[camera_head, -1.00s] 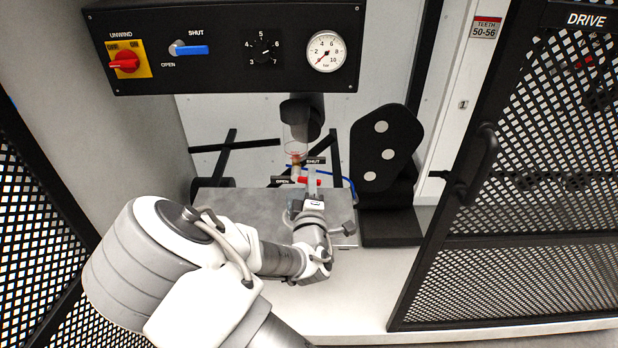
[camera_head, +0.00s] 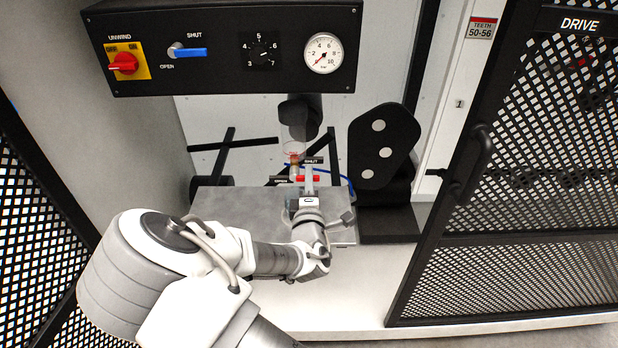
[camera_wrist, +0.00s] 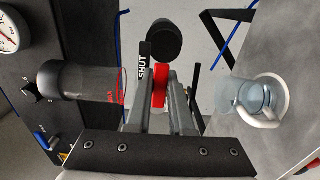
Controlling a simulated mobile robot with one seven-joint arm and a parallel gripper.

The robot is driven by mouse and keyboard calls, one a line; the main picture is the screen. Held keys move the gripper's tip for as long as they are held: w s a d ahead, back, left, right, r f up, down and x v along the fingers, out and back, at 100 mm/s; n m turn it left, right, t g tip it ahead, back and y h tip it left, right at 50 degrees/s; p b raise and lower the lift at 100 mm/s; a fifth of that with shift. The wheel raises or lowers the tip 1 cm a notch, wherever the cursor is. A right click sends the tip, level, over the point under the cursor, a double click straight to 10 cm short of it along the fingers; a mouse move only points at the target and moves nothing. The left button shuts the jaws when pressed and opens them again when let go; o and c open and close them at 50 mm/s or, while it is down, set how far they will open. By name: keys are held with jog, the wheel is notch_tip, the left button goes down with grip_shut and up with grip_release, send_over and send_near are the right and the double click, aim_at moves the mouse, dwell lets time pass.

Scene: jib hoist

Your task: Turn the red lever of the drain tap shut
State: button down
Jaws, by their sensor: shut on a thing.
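The drain tap's red lever (camera_head: 314,178) shows in the head view below a clear bowl (camera_head: 294,146). It lies sideways, with the SHUT plate (camera_head: 313,160) just above it and another dark plate (camera_head: 279,180) to its left, its lettering hard to read now. My gripper (camera_head: 308,180) reaches up from the bench side and covers part of the lever. In the wrist view the red lever (camera_wrist: 159,86) sits between the two fingers of my gripper (camera_wrist: 163,100), which is shut on it. The SHUT plate (camera_wrist: 143,66) is beside the left finger. The tap body is mostly hidden.
A clear jug with a pale handle (camera_wrist: 250,98) stands close to the right of my fingers in the wrist view. The control panel (camera_head: 225,75) overhangs above. A black bracket with pale discs (camera_head: 372,170) stands to the right, and the mesh door (camera_head: 530,170) beyond it.

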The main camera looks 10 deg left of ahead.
jog(key=c, duration=0.8)
grip_release()
jog(key=shift+s, duration=0.1)
jog(key=p+v, duration=0.4)
jog(key=v, duration=1.3)
jog(key=shift+s, duration=0.15)
